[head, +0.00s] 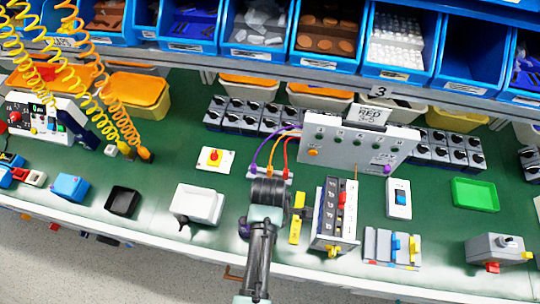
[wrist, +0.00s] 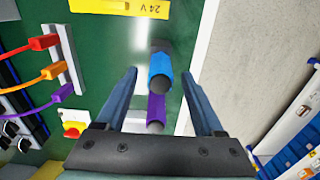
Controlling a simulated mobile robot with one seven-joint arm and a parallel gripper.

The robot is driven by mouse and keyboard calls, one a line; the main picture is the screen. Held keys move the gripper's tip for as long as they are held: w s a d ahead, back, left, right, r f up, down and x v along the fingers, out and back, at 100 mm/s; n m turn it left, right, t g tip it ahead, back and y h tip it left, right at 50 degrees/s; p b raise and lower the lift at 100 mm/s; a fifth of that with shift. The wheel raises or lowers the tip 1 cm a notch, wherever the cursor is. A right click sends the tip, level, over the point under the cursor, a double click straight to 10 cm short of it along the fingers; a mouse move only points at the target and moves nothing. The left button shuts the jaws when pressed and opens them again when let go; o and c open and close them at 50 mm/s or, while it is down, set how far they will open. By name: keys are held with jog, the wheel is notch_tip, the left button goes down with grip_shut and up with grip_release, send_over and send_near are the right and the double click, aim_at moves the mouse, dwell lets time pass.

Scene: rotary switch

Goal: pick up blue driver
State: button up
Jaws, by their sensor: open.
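In the wrist view a blue driver (wrist: 161,70) shows as a blue cylindrical handle with a dark round end turned toward the camera. My gripper (wrist: 159,75) is open, with one finger on each side of the blue handle in the picture. I see no contact, and cannot tell how far the fingertips are from it in depth. A purple handle (wrist: 156,108) is close beside the blue one, nearer the gripper's palm. In the head view my gripper (head: 268,190) is over the front middle of the green bench, and hides the blue driver.
A yellow 24V block (wrist: 120,7) and coloured plugs (wrist: 45,42) are close by. A grey module (head: 335,215) stands right of my gripper, and a white box (head: 198,204) left. The bench's front edge (head: 290,275) is near. Blue bins (head: 260,28) line the back.

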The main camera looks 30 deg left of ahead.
jog(key=shift+f, duration=0.8)
grip_shut()
